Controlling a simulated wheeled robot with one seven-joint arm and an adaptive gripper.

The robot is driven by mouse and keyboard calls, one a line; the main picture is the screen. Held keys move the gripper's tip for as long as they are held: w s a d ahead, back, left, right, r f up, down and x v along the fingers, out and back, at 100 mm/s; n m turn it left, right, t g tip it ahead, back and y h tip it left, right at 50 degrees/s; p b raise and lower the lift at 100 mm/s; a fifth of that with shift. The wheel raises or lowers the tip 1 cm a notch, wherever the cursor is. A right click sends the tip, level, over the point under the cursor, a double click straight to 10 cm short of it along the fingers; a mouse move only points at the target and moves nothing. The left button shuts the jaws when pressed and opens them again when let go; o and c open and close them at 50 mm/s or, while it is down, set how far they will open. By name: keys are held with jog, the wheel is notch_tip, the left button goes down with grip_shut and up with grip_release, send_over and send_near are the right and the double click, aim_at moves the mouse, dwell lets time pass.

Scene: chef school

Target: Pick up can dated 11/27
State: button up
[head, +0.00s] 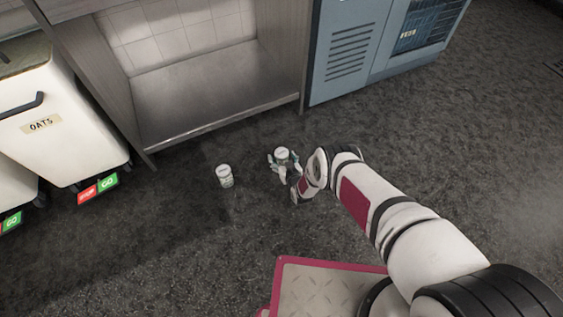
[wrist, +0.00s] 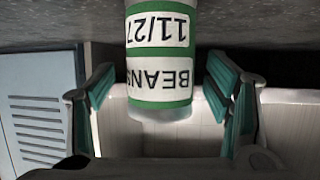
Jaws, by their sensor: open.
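The can dated 11/27 (wrist: 160,55) is large and upside down in the wrist view. Its white label with green bands reads "BEANS" and "11/27". My gripper (wrist: 165,105) is open, with one teal-padded finger on each side of the can and gaps between pads and can. In the head view, my gripper (head: 283,171) is low at the floor around a small white can (head: 282,154), partly hidden by the fingers. A second white can (head: 225,176) stands upright on the floor to the left; its label is too small to read.
A steel shelf unit (head: 195,95) stands behind the cans. A white bin labelled "OATS" (head: 70,125) is at the left, and a blue appliance (head: 345,50) is at the back right. Dark floor (head: 170,240) is clear in front of and left of the cans.

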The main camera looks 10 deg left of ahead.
jog(key=shift+w+a+f, duration=0.25)
jog(key=shift+w, duration=0.25)
jog(key=c, duration=1.5)
jog(key=shift+r, duration=0.1)
